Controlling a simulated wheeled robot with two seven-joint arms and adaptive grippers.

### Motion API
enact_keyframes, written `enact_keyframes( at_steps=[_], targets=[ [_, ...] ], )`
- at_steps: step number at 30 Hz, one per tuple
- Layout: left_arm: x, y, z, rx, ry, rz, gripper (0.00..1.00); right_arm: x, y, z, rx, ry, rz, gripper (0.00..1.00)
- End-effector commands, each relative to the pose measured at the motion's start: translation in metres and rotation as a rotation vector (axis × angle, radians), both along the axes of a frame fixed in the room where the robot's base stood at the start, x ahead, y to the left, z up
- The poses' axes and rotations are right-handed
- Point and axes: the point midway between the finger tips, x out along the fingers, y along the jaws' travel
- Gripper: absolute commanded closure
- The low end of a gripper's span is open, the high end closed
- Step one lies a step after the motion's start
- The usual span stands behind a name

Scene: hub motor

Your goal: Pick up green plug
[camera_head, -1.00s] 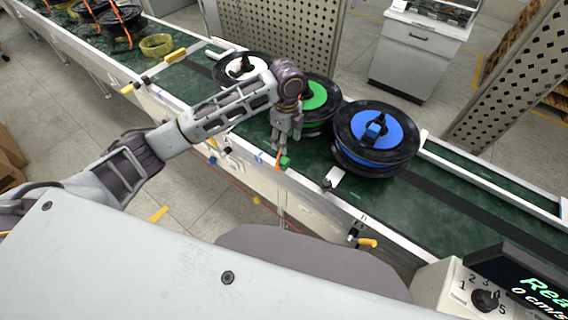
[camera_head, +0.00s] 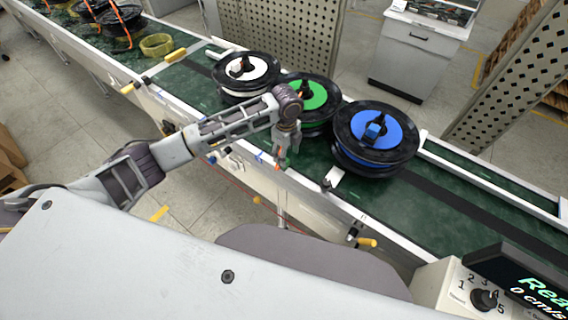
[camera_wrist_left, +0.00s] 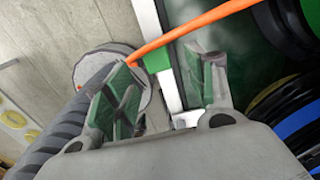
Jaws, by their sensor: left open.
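The green plug (camera_wrist_left: 158,57) is a small green block at the conveyor's white near rail, with an orange cable beside it, seen in the left wrist view. It lies between and beyond the fingertips of my left gripper (camera_wrist_left: 160,68) in that view, and I see no contact. In the head view my left gripper (camera_head: 282,152) points down at the belt's near edge, in front of the green spool (camera_head: 308,95), and largely hides the plug. An orange cable end (camera_head: 277,167) shows just below the fingers. The left gripper is open and empty. My right gripper is not in view.
On the green conveyor (camera_head: 440,215) stand a white spool (camera_head: 262,68) and a blue spool (camera_head: 400,134) either side of the green one. A white tag-like piece (camera_head: 335,177) lies on the near rail. A control box (camera_head: 440,285) is at the lower right. The belt right of the blue spool is clear.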

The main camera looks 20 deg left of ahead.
Motion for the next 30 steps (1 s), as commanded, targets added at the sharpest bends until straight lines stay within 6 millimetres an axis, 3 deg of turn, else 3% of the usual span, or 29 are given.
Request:
enact_keyframes(
  at_steps=[17,30],
  targets=[
    [0.000,0.007,-0.048,0.001,0.002,0.001,0.45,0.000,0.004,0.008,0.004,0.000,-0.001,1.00],
    [0.000,0.007,-0.052,0.000,0.000,0.000,0.45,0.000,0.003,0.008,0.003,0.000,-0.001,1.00]
  ],
)
